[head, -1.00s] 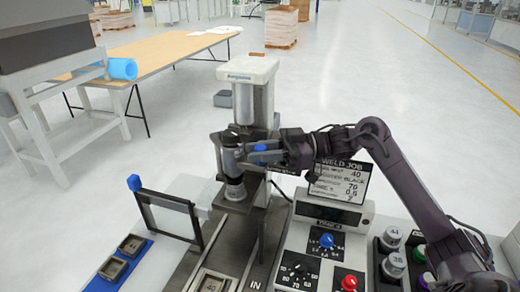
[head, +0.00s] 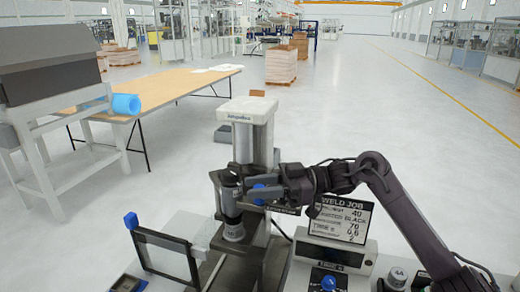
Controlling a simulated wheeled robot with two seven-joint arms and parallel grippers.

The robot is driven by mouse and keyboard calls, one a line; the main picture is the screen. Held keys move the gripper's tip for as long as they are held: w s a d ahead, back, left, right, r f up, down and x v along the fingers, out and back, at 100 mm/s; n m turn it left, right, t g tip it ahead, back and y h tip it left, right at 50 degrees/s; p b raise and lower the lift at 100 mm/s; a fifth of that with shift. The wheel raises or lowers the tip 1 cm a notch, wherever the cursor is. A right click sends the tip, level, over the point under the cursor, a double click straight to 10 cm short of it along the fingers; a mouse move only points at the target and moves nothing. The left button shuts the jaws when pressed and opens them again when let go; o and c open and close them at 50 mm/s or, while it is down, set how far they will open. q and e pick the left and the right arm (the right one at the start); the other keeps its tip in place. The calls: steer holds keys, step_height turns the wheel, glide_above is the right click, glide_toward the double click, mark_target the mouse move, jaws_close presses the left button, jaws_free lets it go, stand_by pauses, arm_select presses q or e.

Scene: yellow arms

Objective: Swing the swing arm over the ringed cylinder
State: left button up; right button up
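A grey press-like machine with a white cap (head: 248,110) and a thick column stands left of the middle in the head view. A dark upright cylindrical head (head: 230,196) is at its front, directly above a short light cylinder with a ring (head: 233,230). A bright blue knob (head: 259,187) is just right of the head. My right gripper (head: 256,192) reaches in from the right at the knob. Its fingers overlap the knob, and their gap and contact are hidden. I cannot tell where the swing arm ends. My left gripper is not in view.
A control box with a blue dial (head: 329,283) and a weld job sign (head: 341,217) stand right of the machine, under my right arm. A numbered cylinder (head: 396,278) is at the lower right. A framed panel (head: 165,255) with a blue knob stands left. A wooden table (head: 165,88) is behind.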

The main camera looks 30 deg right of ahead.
step_height(320, 180, up, 19)
steer(key=b, duration=0.1)
stand_by(0.3)
stand_by(0.5)
